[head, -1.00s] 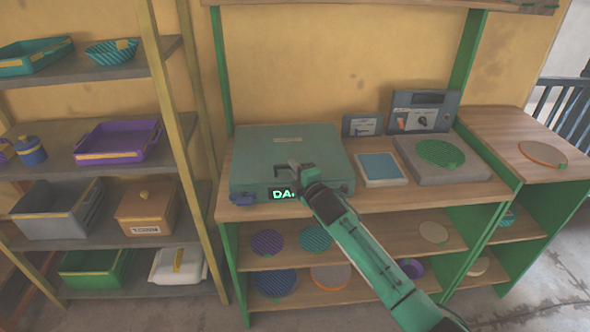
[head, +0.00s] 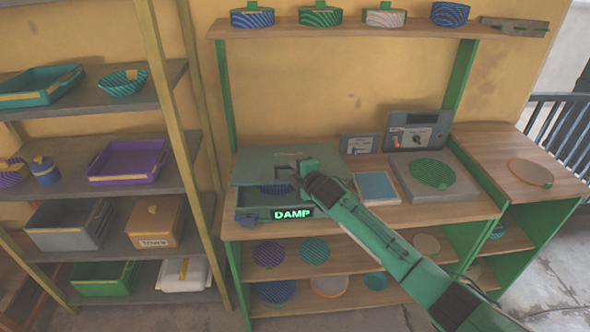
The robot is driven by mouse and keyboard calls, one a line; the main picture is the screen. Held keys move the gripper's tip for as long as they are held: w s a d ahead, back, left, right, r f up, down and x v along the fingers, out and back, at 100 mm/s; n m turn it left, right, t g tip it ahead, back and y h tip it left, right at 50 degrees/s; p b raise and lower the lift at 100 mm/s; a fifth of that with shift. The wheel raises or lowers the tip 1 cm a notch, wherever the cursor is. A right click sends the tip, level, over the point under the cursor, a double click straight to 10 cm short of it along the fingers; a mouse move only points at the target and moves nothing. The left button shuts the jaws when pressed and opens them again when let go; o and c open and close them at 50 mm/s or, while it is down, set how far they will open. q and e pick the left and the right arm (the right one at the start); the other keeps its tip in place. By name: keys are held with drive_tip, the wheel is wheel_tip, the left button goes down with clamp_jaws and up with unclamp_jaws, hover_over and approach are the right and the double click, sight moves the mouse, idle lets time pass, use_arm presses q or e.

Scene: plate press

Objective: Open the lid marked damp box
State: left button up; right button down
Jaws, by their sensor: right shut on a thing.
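The damp box (head: 248,214) is a wide grey-green case on the workbench, with a glowing DAMP sign (head: 292,213) on its front. Its lid (head: 265,165) is tilted up, with the front edge raised off the box and a gap below it. A dark blue-purple patterned disc (head: 277,188) partly shows inside the gap. My right gripper (head: 287,174) is shut at the lid's front edge, holding the lid; its exact grip is partly hidden by the fingers. My left gripper is not in view.
To the right on the bench are a light-blue pad (head: 376,187), a grey slab (head: 407,181) with a green disc, and a control panel (head: 416,131). An upper shelf (head: 400,27) with several round tins hangs above. A rack (head: 150,193) of trays stands left.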

drive_tip(key=w+r+p, duration=0.3)
drive_tip(key=w+r, duration=0.3)
drive_tip(key=r, duration=0.4)
drive_tip(key=shift+w+r+p, duration=0.3)
drive_tip(key=shift+p, duration=0.05)
